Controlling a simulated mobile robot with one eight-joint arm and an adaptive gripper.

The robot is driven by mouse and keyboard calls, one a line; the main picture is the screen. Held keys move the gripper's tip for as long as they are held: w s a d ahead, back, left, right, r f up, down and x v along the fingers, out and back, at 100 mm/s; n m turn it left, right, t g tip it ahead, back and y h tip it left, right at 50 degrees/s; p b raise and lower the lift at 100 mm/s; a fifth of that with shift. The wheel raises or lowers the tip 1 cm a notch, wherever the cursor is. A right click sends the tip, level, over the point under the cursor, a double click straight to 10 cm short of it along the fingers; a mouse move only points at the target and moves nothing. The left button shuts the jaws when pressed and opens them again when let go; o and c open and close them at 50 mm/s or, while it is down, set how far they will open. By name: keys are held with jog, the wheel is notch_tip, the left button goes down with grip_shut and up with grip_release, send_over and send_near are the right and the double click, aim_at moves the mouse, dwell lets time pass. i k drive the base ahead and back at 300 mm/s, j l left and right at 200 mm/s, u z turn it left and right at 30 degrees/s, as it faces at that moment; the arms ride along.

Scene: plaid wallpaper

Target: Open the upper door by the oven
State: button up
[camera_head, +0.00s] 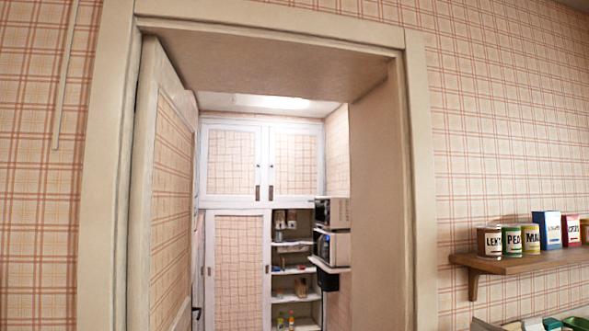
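Through a doorway, two upper cabinet doors with white frames and plaid panels show on the far wall. The right upper door (296,158) is shut, with a small dark handle near its left edge. The left upper door (231,160) is shut beside it. Below and right of the right upper door, boxy appliances stand on shelves. The lower one (336,247) looks like an oven or microwave; another (335,212) sits above it. Their fronts are seen at a steep angle. My gripper is not in view.
The doorway frame (418,190) surrounds the view ahead, and its door (168,190) stands open on the left. Open shelves (293,271) hold small items below the cabinets. A wall shelf (515,264) with cans and boxes stands right of the doorway. The floor is out of view.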

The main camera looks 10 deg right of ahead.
aim_at(296, 156)
jog(key=i, duration=4.9)
jog(key=l+z, duration=0.05)
jog(key=l, duration=0.25)
